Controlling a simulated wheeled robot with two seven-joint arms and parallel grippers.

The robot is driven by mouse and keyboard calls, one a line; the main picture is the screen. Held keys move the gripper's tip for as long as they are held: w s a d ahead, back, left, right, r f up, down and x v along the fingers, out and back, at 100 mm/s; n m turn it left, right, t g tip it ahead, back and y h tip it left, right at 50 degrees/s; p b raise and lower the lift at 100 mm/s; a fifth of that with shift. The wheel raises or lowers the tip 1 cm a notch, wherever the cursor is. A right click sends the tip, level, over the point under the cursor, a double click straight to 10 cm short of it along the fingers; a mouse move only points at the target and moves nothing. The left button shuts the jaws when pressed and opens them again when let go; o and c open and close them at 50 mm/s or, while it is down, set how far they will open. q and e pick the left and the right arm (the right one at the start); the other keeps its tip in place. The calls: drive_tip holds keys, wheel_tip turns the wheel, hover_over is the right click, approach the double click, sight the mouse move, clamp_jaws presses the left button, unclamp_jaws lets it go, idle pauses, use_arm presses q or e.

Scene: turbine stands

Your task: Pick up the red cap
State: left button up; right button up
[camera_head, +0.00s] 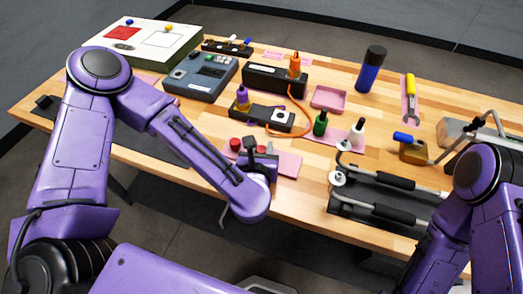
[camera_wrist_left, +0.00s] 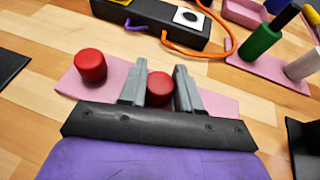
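Two red caps show on a pink mat (camera_head: 288,165). In the left wrist view, one red cap (camera_wrist_left: 90,66) stands left of my left gripper, clear of the fingers. The other red cap (camera_wrist_left: 160,90) appears between the two grey fingers, its sides partly covered by them. My left gripper (camera_wrist_left: 160,65) is open, with its fingers apart; I cannot tell whether they touch this cap. In the head view, my left gripper (camera_head: 258,146) is low at the mat, beside the red cap (camera_head: 235,144). My right gripper is out of view.
Behind the mat lie a black block (camera_head: 262,116) and an orange cable (camera_head: 303,112). A black-handled stand (camera_head: 385,182) lies farther right. Bare wood shows right of the mat.

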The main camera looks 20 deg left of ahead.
use_arm(q)
clamp_jaws()
